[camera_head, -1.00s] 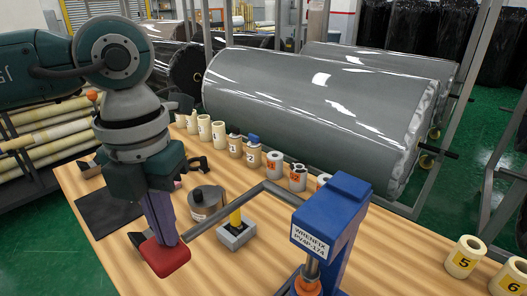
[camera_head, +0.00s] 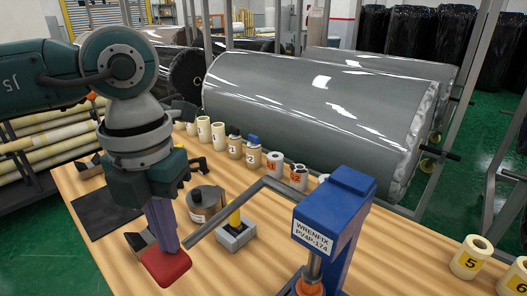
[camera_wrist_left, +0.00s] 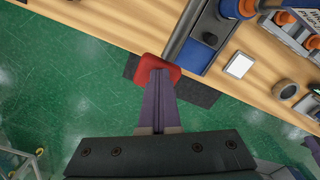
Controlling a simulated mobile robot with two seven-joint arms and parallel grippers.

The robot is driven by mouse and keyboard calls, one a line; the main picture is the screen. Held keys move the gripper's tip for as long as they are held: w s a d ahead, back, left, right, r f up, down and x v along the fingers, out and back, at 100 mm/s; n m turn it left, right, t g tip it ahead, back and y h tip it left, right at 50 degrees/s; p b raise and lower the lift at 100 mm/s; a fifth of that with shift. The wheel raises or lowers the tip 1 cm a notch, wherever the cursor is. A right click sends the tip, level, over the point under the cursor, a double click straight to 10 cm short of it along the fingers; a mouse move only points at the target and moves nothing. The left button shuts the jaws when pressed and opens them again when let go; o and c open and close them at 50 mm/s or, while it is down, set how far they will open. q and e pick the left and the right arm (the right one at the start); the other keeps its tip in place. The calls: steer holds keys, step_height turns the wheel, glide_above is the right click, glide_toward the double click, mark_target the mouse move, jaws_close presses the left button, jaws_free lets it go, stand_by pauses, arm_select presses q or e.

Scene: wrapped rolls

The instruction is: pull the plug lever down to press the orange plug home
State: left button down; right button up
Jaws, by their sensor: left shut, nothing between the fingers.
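The blue press (camera_head: 340,215), labelled WRENFIX PV4P-174, stands at the front of the bench. Its grey bent lever (camera_head: 226,211) reaches left from the press head, and its free end is beside my left gripper. The orange plug (camera_head: 309,287) shows under the press's metal rod at the bottom edge, partly cut off.
A grey block with a yellow post (camera_head: 236,236) and a dark round can (camera_head: 205,203) stand near the lever. Several small rolls and bottles line the bench's back edge. A black mat (camera_head: 100,211) lies at left. The front wood is mostly clear.

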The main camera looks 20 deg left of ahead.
arm_select(q)
steer(key=shift+w+f+b, duration=0.15)
steer(key=shift+f+b, duration=1.05)
steer(key=shift+f, duration=0.25)
steer(key=shift+f, duration=0.2)
steer(key=shift+b, duration=0.3)
step_height(320, 180, up, 10)
steer(key=p, duration=0.8)
steer(key=shift+f, duration=0.15)
step_height(320, 180, up, 10)
steer(key=p, duration=0.7)
steer(key=shift+r+p, duration=0.25)
steer(key=shift+p, duration=0.15)
